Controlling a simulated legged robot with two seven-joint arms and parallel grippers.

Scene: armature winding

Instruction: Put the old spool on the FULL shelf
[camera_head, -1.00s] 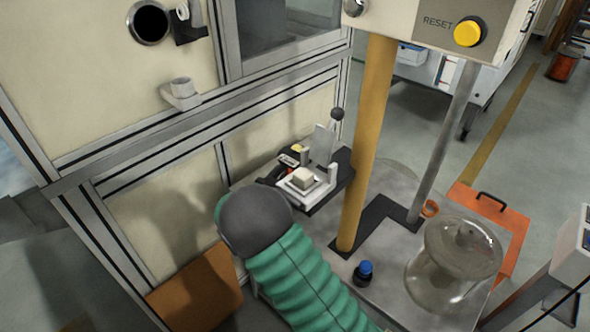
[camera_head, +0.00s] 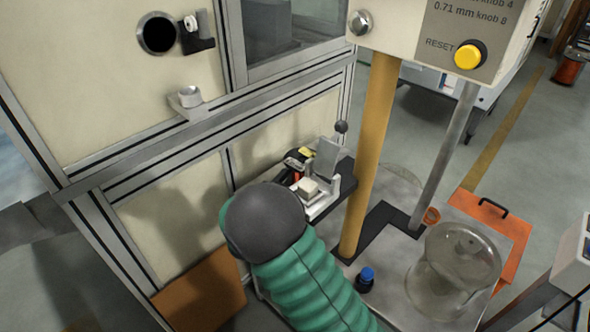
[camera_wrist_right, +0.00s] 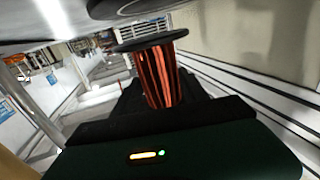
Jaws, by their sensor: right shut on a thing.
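A copper-wound spool with a black flange (camera_wrist_right: 160,75) is in my right gripper (camera_wrist_right: 165,88), in the right wrist view. The dark fingers are shut on it, one on each side, and partly hide its lower end. In the head view my right arm, green-sleeved with a dark rounded joint, comes up from the bottom. That joint largely hides the right gripper, and I cannot clearly make out the spool there. My left gripper is not in view. No shelf marked FULL can be made out.
A small fixture with a white block (camera_head: 309,187) stands beyond my arm. A panelled cabinet (camera_head: 130,85) fills the left. A yellow RESET button (camera_head: 468,56) is above.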

